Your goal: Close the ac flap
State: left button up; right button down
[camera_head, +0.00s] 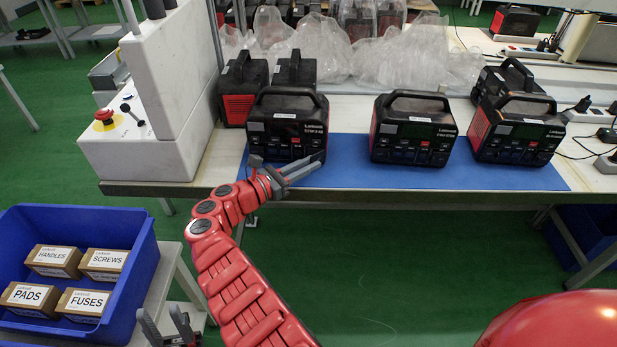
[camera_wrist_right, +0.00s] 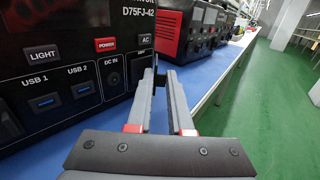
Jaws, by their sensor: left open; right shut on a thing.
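The black power station (camera_head: 287,127) stands on the blue mat, its front panel facing me. In the right wrist view its panel (camera_wrist_right: 75,65) shows LIGHT, POWER, USB, DC IN and AC markings. My right gripper (camera_head: 303,168) is at the panel's lower front; its fingers (camera_wrist_right: 161,85) are just right of the DC IN socket, below the AC label. A small dark piece, seemingly the ac flap (camera_wrist_right: 161,79), sits between the fingertips, and the gripper is shut on it. The AC sockets are hidden. My left gripper (camera_head: 166,322) is open and empty, low beside the blue crate.
More power stations (camera_head: 414,130) stand along the blue mat (camera_head: 365,178) to the right and behind. A white machine with a red button (camera_head: 104,116) stands left. A blue crate (camera_head: 140,270) holds labelled boxes. Clear plastic bags (camera_head: 420,55) lie at the back.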

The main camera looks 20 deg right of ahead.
jog(key=shift+w+a+f+m+g+h+b, duration=0.15)
jog(key=shift+m+g+b, duration=0.3)
jog(key=shift+b, duration=1.35)
jog(key=shift+w+d+f+m+g+h+b, duration=0.15)
jog(key=shift+g+b, duration=0.4)
jog(key=shift+b, duration=1.3)
jog(key=shift+w+a+f+m+g+h+b, duration=0.15)
jog(key=shift+m+g+b, duration=0.3)
jog(key=shift+b, duration=1.35)
jog(key=shift+r+g+b, duration=0.2)
jog(key=shift+g+b, duration=0.05)
jog(key=shift+b, duration=0.6)
jog(key=shift+r+b, duration=0.15)
jog(key=shift+b, duration=0.2)
jog(key=c, duration=0.9)
grip_release()
jog(key=shift+r, duration=0.1)
jog(key=shift+w, duration=0.1)
jog(key=shift+a, duration=0.1)
